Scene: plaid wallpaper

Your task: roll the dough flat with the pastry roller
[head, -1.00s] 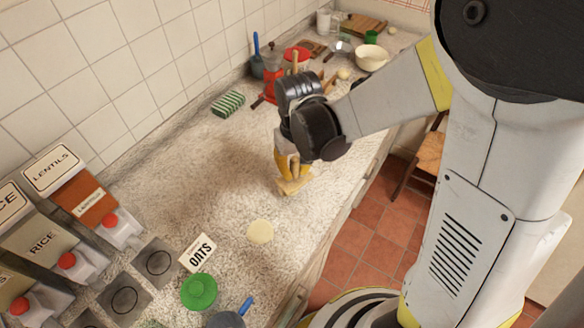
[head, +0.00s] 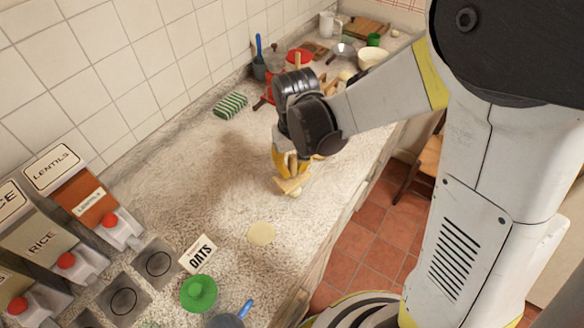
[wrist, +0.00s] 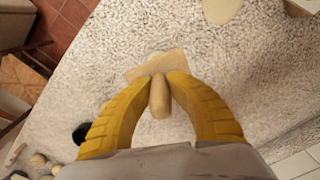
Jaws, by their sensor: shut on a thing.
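My gripper (head: 287,170) is shut on the upright handle of the wooden pastry roller (head: 287,186), low over the counter. In the wrist view, my yellow fingers (wrist: 164,80) pinch the handle, and the roller's wide wooden head (wrist: 140,70) lies beyond the fingertips. A small pale lump, looking like dough (head: 296,194), shows at the roller's lower edge; most of it is hidden, and I cannot tell whether they touch. A flat, pale dough round (head: 261,233) lies apart, nearer the front; part of it shows in the wrist view (wrist: 222,8).
The OATS card (head: 199,254), green lid (head: 199,292) and lentil and rice dispensers (head: 92,200) stand at the lower left. Bowls and utensils crowd the far end. The speckled counter (head: 180,170) left of my gripper is clear.

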